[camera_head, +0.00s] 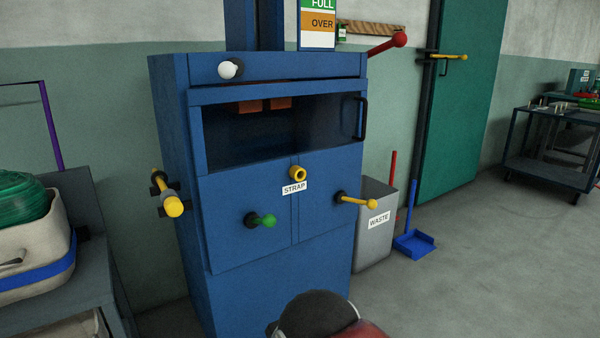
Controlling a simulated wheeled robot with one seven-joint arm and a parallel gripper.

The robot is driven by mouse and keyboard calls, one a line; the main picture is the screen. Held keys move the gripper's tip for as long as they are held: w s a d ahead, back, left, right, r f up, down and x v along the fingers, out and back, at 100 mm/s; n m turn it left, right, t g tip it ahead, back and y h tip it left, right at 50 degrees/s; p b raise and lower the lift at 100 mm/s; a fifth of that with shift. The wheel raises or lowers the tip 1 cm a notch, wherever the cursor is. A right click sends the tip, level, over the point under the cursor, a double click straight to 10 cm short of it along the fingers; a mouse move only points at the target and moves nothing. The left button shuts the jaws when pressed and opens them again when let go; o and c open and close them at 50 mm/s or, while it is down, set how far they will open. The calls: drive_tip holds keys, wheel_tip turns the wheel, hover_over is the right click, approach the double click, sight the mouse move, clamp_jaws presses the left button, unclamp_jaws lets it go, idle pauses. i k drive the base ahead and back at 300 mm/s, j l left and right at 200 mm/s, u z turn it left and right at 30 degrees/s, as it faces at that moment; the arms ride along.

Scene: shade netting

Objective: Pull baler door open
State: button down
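The blue baler (270,290) stands upright in the middle of the view. Its front has a dark window-like opening (240,145) with a black upright handle (360,118) at its right edge. Below is a blue front panel (235,195) with a vertical seam, a green knob (262,220), a yellow lever (355,201) and a yellow ring knob (298,173) above a STRAP label. The panel looks flush with the body. A dark rounded part with red at the bottom edge seems to be my arm. My gripper's fingers do not show.
A grey WASTE bin (372,240) and a blue dustpan (413,243) stand right of the baler. A yellow handle (168,205) sticks out on its left. A bench with a cream basket (30,265) is at left, a cart (550,170) at far right.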

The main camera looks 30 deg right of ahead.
sight(305, 190)
drive_tip(key=z, duration=0.75)
